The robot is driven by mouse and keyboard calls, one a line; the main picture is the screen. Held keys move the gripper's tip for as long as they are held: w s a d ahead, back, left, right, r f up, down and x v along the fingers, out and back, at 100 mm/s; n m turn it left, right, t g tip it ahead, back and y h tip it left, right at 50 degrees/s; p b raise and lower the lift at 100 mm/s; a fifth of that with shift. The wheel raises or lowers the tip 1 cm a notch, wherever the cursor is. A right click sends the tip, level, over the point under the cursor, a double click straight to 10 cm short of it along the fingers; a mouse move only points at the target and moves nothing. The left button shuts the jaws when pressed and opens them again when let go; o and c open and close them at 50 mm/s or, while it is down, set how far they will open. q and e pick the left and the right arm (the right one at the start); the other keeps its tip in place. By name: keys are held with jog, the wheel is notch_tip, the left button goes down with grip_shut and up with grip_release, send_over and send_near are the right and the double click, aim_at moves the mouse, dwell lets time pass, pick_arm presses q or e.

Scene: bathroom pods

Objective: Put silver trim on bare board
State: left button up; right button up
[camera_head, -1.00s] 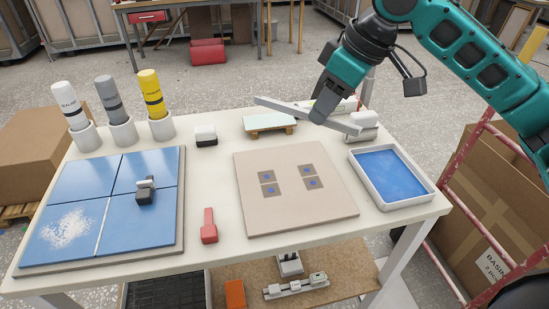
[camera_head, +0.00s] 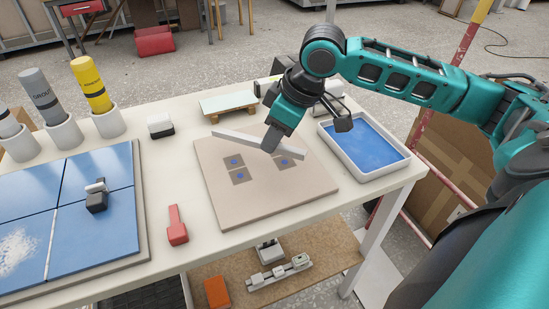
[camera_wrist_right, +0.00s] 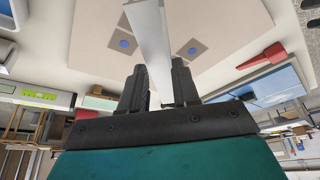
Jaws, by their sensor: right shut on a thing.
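The silver trim (camera_head: 235,139) is a long straight strip, held level over the far part of the bare board. My right gripper (camera_head: 270,146) is shut on it near its middle. In the right wrist view the trim (camera_wrist_right: 151,40) runs out from between the fingers (camera_wrist_right: 160,88). The bare board (camera_head: 262,208) is a beige square on the table, with grey patches and blue dots; it also shows in the right wrist view (camera_wrist_right: 90,35). The trim hides some of the patches. A gap between trim and board is hard to judge. My left gripper is out of view.
A white tray with blue inside (camera_head: 322,126) stands right of the board. A small pale panel on a wooden stand (camera_head: 228,103) is behind it. A red tool (camera_head: 177,225) and a blue tiled panel (camera_head: 80,225) lie to the left. Upright tubes (camera_head: 92,88) stand at the back left.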

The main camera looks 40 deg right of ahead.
aim_at(275, 166)
jog(key=shift+f, duration=0.65)
notch_tip(275, 166, down, 4)
jog(key=shift+b, duration=0.55)
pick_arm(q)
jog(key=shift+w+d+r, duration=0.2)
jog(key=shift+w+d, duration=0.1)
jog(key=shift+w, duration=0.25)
pick_arm(e)
jog(key=shift+r, duration=0.1)
jog(key=o, duration=1)
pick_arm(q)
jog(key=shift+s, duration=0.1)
pick_arm(e)
jog(key=p+v, duration=0.2)
jog(key=v, duration=1)
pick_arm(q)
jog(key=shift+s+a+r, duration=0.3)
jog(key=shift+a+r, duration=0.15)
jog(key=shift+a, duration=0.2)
pick_arm(e)
jog(key=shift+d, duration=0.1)
